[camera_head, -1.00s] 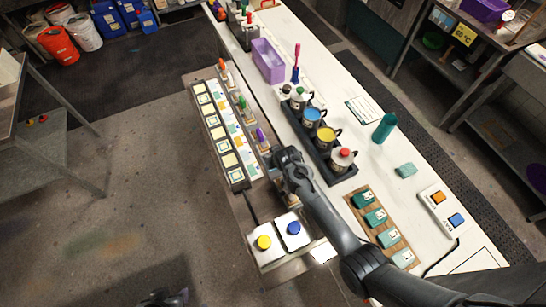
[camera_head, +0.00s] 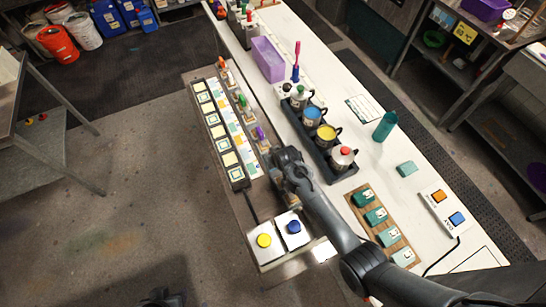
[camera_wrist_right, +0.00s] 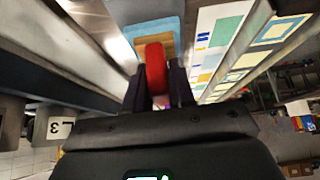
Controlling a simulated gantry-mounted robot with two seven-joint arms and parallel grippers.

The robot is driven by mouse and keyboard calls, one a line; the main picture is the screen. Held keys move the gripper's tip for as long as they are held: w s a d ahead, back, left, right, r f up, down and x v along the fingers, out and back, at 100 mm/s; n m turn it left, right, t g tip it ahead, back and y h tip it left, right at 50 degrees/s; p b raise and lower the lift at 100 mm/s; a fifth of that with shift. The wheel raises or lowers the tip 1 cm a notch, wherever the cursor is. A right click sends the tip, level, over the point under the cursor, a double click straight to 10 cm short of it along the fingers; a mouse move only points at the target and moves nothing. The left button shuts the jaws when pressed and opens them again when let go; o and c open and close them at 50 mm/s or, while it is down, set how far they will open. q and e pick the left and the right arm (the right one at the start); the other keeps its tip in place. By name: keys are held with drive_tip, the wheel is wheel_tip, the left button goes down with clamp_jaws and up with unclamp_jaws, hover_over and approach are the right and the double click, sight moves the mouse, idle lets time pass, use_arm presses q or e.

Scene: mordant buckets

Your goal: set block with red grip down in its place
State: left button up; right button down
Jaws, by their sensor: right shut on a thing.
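The block with the red grip shows in the right wrist view: a red grip (camera_wrist_right: 155,68) on a tan wooden back (camera_wrist_right: 167,40). My right gripper (camera_wrist_right: 156,88) is shut on the red grip, one dark finger on each side. A light blue surface (camera_wrist_right: 150,26) lies just beyond the block; I cannot tell whether they touch. In the head view my right gripper (camera_head: 277,172) is at the near end of the block row, and it hides the held block. Blocks with orange (camera_head: 222,63), green (camera_head: 242,101) and purple (camera_head: 260,133) grips stand in that row. A dark shape at the bottom edge, probably my left gripper (camera_head: 163,298), is unclear.
A patterned strip (camera_head: 222,120) runs beside the blocks. Two plates with yellow (camera_head: 264,240) and blue (camera_head: 293,227) buttons sit at the near end. A dark rack (camera_head: 318,150) of mugs stands right of the gripper. A wooden board (camera_head: 370,208) with teal blocks lies near my forearm.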

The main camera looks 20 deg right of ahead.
drive_tip(key=c, duration=0.9)
unclamp_jaws()
